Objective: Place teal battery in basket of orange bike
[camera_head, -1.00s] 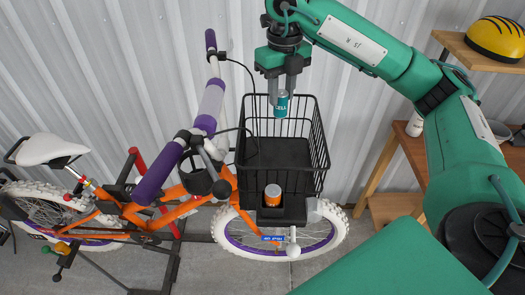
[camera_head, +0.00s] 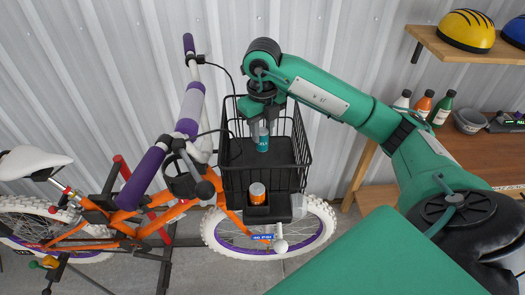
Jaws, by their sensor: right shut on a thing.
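The teal battery (camera_head: 263,143) is upright between the fingertips of my right gripper (camera_head: 263,128). My right gripper is shut on it and points down inside the black wire basket (camera_head: 234,178). The basket is on the front of the orange bike (camera_head: 158,222), above its front wheel. The battery appears to be inside the basket, over its dark floor; I cannot tell whether it touches the floor. My left gripper is not in view.
The purple handlebar (camera_head: 190,110) is just left of the basket. Several bottles (camera_head: 424,103) and a grey bowl (camera_head: 469,121) are on a wooden bench at right. A yellow helmet (camera_head: 466,30) sits on a shelf above.

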